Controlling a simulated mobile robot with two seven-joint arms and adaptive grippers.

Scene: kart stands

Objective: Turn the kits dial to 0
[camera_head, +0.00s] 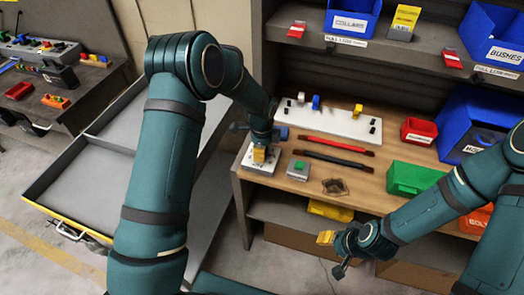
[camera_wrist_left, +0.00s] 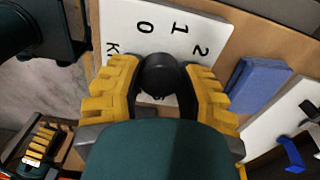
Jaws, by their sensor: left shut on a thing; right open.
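The kits dial is a black round knob (camera_wrist_left: 160,77) on a white plate (camera_wrist_left: 120,22) marked K, 0, 1 and 2 in the left wrist view. My left gripper (camera_wrist_left: 164,85) is shut on the knob, with a yellow finger on each side. The knob's pointer is not clear, so its setting cannot be told. In the head view the plate (camera_head: 262,169) lies at the left end of the wooden bench, with the left gripper (camera_head: 259,155) over it. My right gripper (camera_head: 333,252) is open and empty in front of the bench.
Right of the plate are a grey box with a green button (camera_head: 299,170), a red bar (camera_head: 340,144) and a black bar (camera_head: 331,159). A white board with pegs (camera_head: 335,124) lies behind; a green bin (camera_head: 412,178) stands right. An open drawer (camera_head: 75,175) is at left.

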